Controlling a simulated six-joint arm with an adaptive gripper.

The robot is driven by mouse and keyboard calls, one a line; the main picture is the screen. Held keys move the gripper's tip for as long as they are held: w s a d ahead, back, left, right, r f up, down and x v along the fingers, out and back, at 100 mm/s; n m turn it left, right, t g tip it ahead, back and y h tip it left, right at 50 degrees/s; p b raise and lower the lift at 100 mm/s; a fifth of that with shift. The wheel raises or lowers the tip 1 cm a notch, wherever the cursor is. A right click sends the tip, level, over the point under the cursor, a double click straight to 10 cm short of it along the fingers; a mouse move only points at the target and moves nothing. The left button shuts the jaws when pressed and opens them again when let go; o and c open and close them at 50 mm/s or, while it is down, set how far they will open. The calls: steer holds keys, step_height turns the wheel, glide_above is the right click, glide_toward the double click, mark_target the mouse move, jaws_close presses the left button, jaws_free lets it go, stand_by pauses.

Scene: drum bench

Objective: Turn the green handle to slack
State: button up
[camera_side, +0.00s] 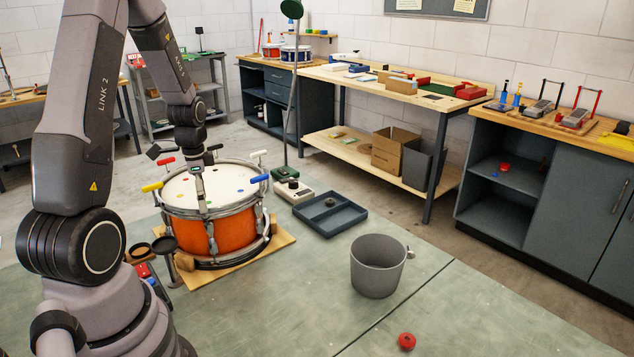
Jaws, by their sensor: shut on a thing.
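An orange drum (228,236) with a pale head stands on a wooden board (190,276). Coloured handles stand around its rim: yellow (152,186), blue (258,179), white (258,154) and red (165,161). My gripper (197,172) is low over the near side of the head, at the top of a dark upright piece (202,195) at the front rim. A small greenish patch shows there, apparently the green handle, mostly hidden by my gripper. My gripper is shut on it. The handle's exact angle cannot be made out.
A dark tray (330,217) and a small device with a black knob (293,189) lie right of the drum. A grey bucket (377,266) and a red knob (406,341) are nearer. Round black pads (164,245) stand close to the drum's left front.

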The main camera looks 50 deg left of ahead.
steer(key=n, duration=0.4)
steer(key=shift+n, duration=0.4)
steer(key=n, duration=1)
steer(key=shift+n, duration=0.4)
steer(key=n, duration=0.4)
steer(key=shift+n, duration=0.3)
steer(key=n, duration=1.8)
steer(key=shift+n, duration=0.6)
